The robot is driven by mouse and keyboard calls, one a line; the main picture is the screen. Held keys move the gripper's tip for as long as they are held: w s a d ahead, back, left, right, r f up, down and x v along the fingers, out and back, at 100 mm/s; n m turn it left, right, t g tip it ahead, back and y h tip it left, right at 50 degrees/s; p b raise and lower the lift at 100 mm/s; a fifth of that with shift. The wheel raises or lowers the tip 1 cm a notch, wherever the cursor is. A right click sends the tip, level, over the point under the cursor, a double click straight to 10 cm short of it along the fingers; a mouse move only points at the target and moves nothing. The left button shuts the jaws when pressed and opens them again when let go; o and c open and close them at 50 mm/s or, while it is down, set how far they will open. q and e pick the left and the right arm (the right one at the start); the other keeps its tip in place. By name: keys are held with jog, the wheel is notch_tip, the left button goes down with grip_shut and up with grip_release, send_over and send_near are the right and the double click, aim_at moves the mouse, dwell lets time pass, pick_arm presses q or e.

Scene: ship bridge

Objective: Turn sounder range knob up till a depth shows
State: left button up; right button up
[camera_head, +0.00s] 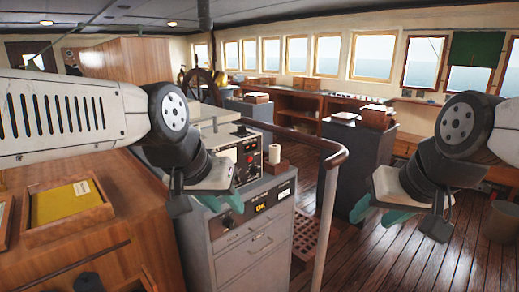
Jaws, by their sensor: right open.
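A grey cabinet (228,270) stands at the centre. Its sloped top panel carries a small display (261,207) with orange characters too small to read for certain, and a dark knob (227,221) to its left. Which knob sets the sounder range I cannot tell. My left gripper (221,203), with teal fingertips, hangs just above the panel's left part, near the dark knob. Contact is not clear, and its jaw gap is hard to judge. My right gripper (378,214) is open and empty over the floor, to the right of the cabinet.
An instrument box (247,160) with dials and a white paper roll (274,154) stand behind the panel. A handrail (325,205) rises right of the cabinet. A wooden desk (75,255) with a yellow-lined tray (64,204) fills the left.

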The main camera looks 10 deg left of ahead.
jog(key=shift+w, duration=0.1)
jog(key=w+a+f+n+t+y, duration=0.1)
jog(key=w+a+f+n+t, duration=0.2)
jog(key=w, duration=0.9)
jog(key=w+a+f+n+t+y, duration=0.1)
jog(key=w+a+n, duration=0.3)
jog(key=w, duration=0.8)
jog(key=w+a+f+n+y, duration=0.1)
jog(key=w+a+f+y, duration=0.2)
jog(key=a, duration=0.5)
jog(key=w+a+f+n+t+y, duration=0.1)
jog(key=w+a+f+y, duration=0.2)
jog(key=a, duration=0.6)
jog(key=w+a+f+n+y, duration=0.2)
jog(key=a+f+y, duration=0.1)
jog(key=a, duration=0.6)
jog(key=shift+w+f+t, duration=0.3)
jog(key=shift+w+f, duration=0.1)
jog(key=shift+f, duration=0.05)
grip_shut()
